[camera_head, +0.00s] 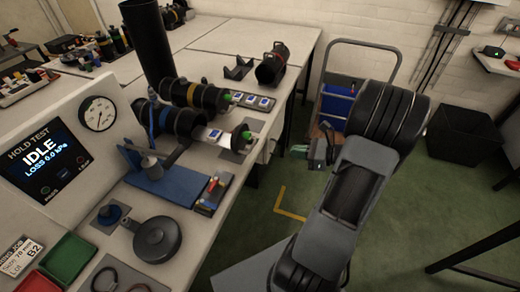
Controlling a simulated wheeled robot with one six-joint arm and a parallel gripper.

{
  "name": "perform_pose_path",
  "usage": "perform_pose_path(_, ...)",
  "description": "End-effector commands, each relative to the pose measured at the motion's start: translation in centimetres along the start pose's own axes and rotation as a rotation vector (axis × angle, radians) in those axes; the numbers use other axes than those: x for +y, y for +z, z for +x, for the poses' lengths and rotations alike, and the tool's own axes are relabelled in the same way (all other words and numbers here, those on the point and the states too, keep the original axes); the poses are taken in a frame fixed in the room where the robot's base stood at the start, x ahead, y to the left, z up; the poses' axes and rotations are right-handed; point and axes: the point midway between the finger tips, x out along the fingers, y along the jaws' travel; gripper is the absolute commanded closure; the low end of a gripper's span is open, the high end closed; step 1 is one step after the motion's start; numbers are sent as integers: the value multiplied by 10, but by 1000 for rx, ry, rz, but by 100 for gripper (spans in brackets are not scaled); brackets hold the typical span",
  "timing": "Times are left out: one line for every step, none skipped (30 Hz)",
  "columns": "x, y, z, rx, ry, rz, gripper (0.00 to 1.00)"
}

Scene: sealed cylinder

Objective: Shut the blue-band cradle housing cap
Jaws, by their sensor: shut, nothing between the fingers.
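The blue-band housing (165,118) is a dark cylinder lying in a cradle on the bench, left of centre. Its right end is a dark round part (188,123), with a silver piece and a green-tipped part (246,135) beyond it. I cannot tell from this view how its cap sits. A similar yellow-band housing (200,96) lies just behind it. My gripper (309,151) is small in view at the end of my grey and black arm. It is shut and empty, off the bench's right edge, well to the right of the blue-band housing and apart from it.
A blue plate fixture (158,188) and a round black disc (157,239) are nearer on the bench. A tall black column (146,40) rises behind the housings. Another dark cylinder (271,65) lies farther back. A cart (337,104) stands beyond my gripper.

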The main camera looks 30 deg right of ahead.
Motion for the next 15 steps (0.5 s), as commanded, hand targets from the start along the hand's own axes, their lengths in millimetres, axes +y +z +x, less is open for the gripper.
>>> perform_pose_path(-1, -1, 4, -7, -7, 9, 100)
perform_pose_path(-2, -1, 7, -9, -9, 11, 100)
perform_pose_path(-2, -1, 12, -10, -11, 12, 100)
perform_pose_path(-2, -1, 17, -10, -9, 12, 100)
perform_pose_path(-2, -1, 23, -10, -8, 11, 100)
perform_pose_path(-2, 0, 31, -9, -7, 10, 100)
perform_pose_path(-2, 0, 36, -8, -7, 10, 100)
perform_pose_path(-1, 0, 43, -9, -6, 10, 100)
perform_pose_path(-1, 0, 51, -8, -6, 10, 100)
perform_pose_path(-2, 0, 56, -7, -6, 10, 100)
perform_pose_path(-2, 0, 62, -8, -5, 10, 100)
perform_pose_path(-1, 0, 70, -7, -5, 10, 100)
perform_pose_path(-1, 0, 75, -7, -6, 9, 100)
perform_pose_path(-2, 0, 81, -6, -5, 9, 100)
perform_pose_path(-2, 0, 87, -7, -6, 9, 100)
